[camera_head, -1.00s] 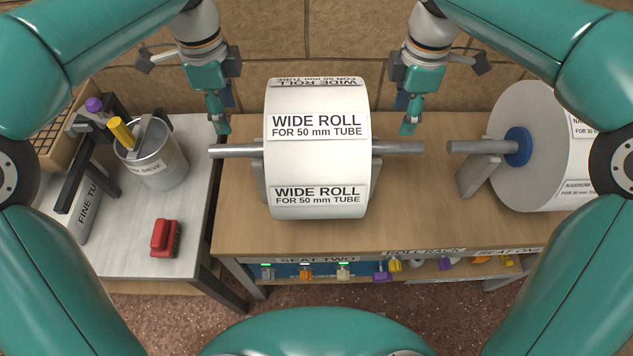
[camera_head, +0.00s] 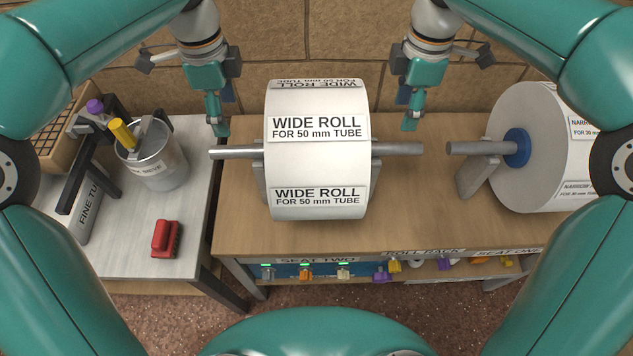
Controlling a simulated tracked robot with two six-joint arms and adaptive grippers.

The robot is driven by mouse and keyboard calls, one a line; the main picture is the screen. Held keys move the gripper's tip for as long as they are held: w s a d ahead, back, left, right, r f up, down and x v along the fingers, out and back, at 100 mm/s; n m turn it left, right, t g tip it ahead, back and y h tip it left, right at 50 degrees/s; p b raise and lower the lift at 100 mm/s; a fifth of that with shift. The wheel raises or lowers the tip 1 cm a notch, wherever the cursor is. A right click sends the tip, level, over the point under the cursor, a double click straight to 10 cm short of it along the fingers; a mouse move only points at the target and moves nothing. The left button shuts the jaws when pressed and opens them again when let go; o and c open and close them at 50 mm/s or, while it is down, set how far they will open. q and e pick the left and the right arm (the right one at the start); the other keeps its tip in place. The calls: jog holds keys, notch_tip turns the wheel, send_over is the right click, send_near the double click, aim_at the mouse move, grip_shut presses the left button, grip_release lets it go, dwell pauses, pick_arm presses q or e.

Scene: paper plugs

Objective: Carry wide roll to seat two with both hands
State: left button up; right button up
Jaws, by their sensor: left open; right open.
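The wide roll (camera_head: 318,160) is a white paper roll labelled "WIDE ROLL FOR 50 mm TUBE". A grey metal bar (camera_head: 398,149) sticks out of both its sides, and the roll stands on grey supports above the wooden bench. My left gripper (camera_head: 219,128) is open and empty, just behind the left end of the bar. My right gripper (camera_head: 410,124) is open and empty, just behind the right end of the bar. Neither visibly touches the bar or roll. The "SEAT TWO" label (camera_head: 315,260) is on the bench's front edge, below the roll.
A second white roll with a blue core (camera_head: 535,145) stands at right on its own support. A brick wall is close behind. The bench front (camera_head: 400,225) is clear.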

notch_tip(320, 180, up, 7)
jog(key=p, duration=0.6)
jog(key=shift+r+p, duration=0.15)
jog(key=shift+p, duration=0.25)
jog(key=o, duration=0.4)
jog(key=shift+c, duration=0.2)
notch_tip(320, 180, up, 7)
jog(key=p, duration=0.7)
